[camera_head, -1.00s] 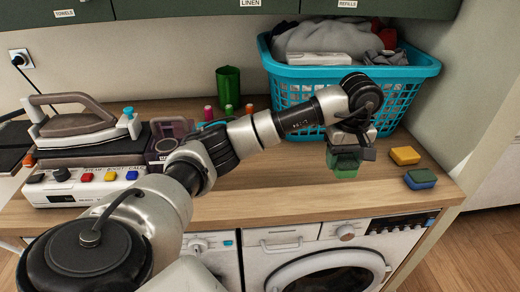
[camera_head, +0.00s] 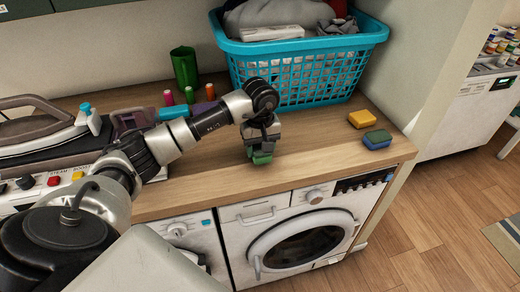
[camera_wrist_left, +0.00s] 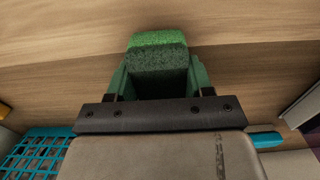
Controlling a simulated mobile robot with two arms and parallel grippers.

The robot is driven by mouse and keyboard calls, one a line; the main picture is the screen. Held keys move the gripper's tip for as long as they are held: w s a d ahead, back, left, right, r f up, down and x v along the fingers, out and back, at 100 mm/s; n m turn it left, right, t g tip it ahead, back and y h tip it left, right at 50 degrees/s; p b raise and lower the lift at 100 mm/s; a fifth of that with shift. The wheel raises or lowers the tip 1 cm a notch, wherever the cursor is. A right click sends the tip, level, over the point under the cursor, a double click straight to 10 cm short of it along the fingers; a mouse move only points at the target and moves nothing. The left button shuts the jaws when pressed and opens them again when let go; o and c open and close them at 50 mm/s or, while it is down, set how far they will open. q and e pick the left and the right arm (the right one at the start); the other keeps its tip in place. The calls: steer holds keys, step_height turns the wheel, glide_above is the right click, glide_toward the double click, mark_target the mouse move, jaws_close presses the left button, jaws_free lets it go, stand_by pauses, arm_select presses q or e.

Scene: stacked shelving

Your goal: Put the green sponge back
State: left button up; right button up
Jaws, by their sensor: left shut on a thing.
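The green sponge (camera_head: 262,158) is held in my left gripper (camera_head: 261,150), low over the wooden counter (camera_head: 215,165) near its front edge. In the left wrist view the sponge (camera_wrist_left: 158,58) shows a bright green strip above a darker green body, between the fingers of my left gripper (camera_wrist_left: 160,80). I cannot tell whether the sponge touches the counter. A yellow sponge (camera_head: 361,119) and a blue and green sponge (camera_head: 378,139) lie on the counter to the right. My right gripper is not in view.
A blue laundry basket (camera_head: 300,50) with cloth stands behind my gripper. A green cup (camera_head: 185,68) and several thread spools (camera_head: 190,95) stand left of it. An iron (camera_head: 35,125) is at far left. A washing machine (camera_head: 305,240) is below. Counter between gripper and sponges is clear.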

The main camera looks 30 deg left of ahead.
arm_select(q)
steer(key=shift+f, duration=0.95)
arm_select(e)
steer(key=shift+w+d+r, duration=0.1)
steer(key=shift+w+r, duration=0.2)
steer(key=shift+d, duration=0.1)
arm_select(q)
steer(key=shift+f, duration=0.2)
steer(key=o, duration=0.8)
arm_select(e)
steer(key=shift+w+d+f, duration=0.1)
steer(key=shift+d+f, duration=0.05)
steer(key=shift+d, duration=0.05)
arm_select(q)
steer(key=shift+r, duration=0.1)
